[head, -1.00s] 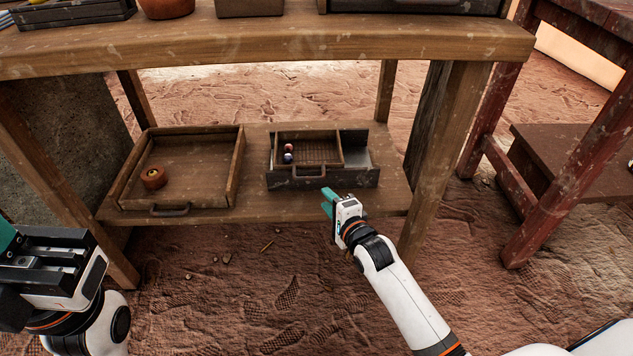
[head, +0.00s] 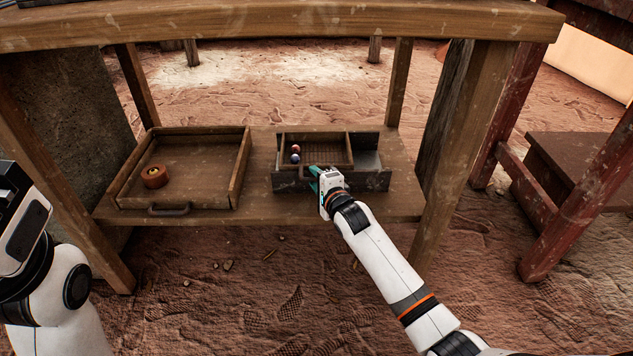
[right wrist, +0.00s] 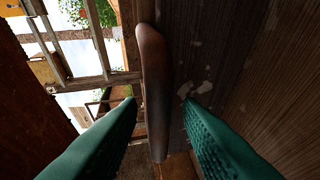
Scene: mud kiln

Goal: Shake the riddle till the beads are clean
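The riddle (head: 328,152), a small wooden frame with a mesh floor, sits in the left part of a dark box (head: 372,181) on the lower shelf. A reddish bead (head: 295,148) and a blue bead (head: 295,159) lie at its left side. My right gripper (head: 313,178) is at the front of the box. In the right wrist view, a rounded brown handle (right wrist: 153,85) lies between its green fingers (right wrist: 160,105), which are open with gaps either side. My left gripper (head: 22,222) is at the left edge; its fingers do not show.
A wooden tray (head: 126,184) with a front handle holds a small orange pot (head: 154,176) to the left on the shelf (head: 255,212). The tabletop (head: 300,22) overhangs above, and table legs (head: 465,150) stand either side. A red table (head: 575,200) is at right.

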